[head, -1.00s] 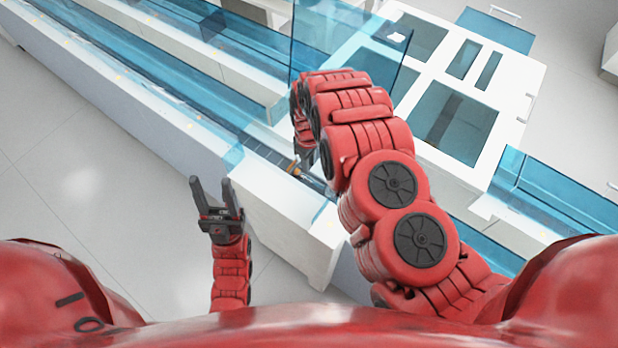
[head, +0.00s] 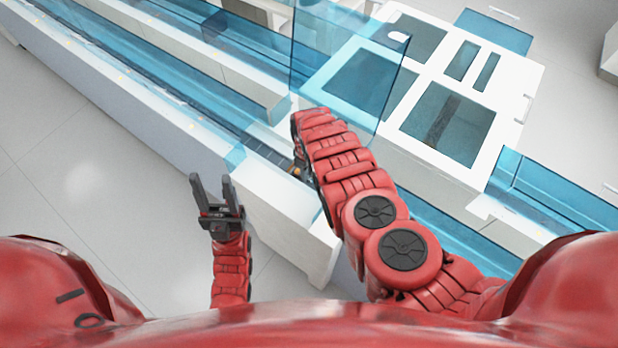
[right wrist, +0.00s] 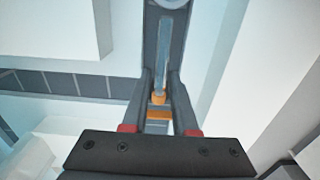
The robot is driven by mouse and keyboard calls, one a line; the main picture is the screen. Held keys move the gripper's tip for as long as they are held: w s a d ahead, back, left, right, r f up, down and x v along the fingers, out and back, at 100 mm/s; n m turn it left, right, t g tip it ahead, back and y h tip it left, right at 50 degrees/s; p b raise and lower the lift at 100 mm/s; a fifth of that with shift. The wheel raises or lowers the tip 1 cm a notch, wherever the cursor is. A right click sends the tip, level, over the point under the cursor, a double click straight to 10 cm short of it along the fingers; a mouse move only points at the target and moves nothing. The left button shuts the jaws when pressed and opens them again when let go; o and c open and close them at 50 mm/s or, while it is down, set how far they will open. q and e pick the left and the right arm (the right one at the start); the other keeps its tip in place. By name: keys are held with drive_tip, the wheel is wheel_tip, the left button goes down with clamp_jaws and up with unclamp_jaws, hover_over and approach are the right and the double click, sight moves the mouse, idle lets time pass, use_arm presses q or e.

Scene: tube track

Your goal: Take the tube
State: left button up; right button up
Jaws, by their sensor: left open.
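The tube (right wrist: 163,60) is clear and slim with an orange cap (right wrist: 159,97). In the right wrist view it lies lengthwise in a dark grey track channel, in line with my right gripper (right wrist: 161,82). The right fingers stand apart on both sides of the capped end, with a gap showing on each side. Another orange piece (right wrist: 159,114) shows nearer the palm. In the head view my right arm hides most of its gripper, and a small orange spot (head: 294,171) shows beside it at the track. My left gripper (head: 210,182) is open and empty, away from the track.
The white track housing (head: 130,105) with blue clear walls runs from upper left to the middle. A blue clear panel (head: 345,60) stands upright close to my right arm. A white cabinet (head: 400,130) with dark windows stands behind. Floor at left is clear.

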drive_tip(key=shift+f, duration=0.45)
clamp_jaws()
drive_tip(key=shift+r, duration=0.1)
drive_tip(key=shift+a+r+p, duration=0.1)
drive_tip(key=shift+r+p, duration=0.25)
drive_tip(key=shift+r, duration=0.9)
wheel_tip(320, 180, up, 7)
drive_tip(key=b, duration=0.2)
drive_tip(key=shift+r, duration=0.2)
drive_tip(key=shift+r, duration=0.1)
